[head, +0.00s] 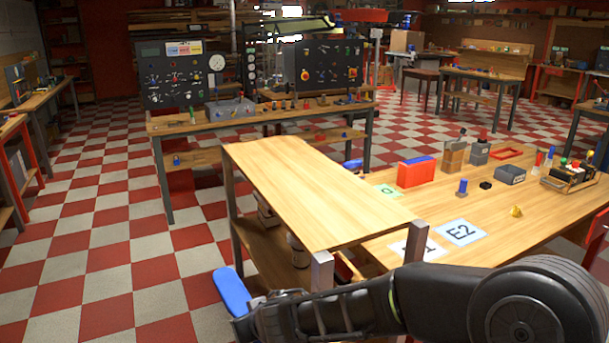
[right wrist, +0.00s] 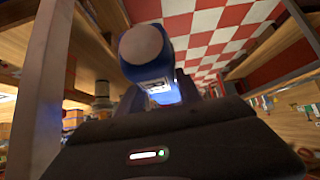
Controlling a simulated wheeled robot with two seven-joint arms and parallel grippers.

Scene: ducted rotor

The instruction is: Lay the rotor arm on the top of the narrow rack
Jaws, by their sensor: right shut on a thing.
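The narrow rack (head: 300,185) has a bare light wood top on grey metal posts, left of the large table. My right arm reaches in from the right across the front of the rack. My right gripper (head: 258,308) is shut on a blue piece, apparently the rotor arm (head: 232,291), in front of and to the left of the rack's near end. The rotor arm stands out past the gripper, apart from the rack top. In the right wrist view the rotor arm (right wrist: 150,42) shows a rounded grey-brown end; its gripped part is mostly hidden. My left gripper is out of view.
The large table (head: 530,225) right of the rack holds a red and blue box (head: 416,172), grey bins and letter cards such as E2 (head: 460,232). A near rack post (head: 322,271) stands close to my right arm. Checkered floor at left is clear.

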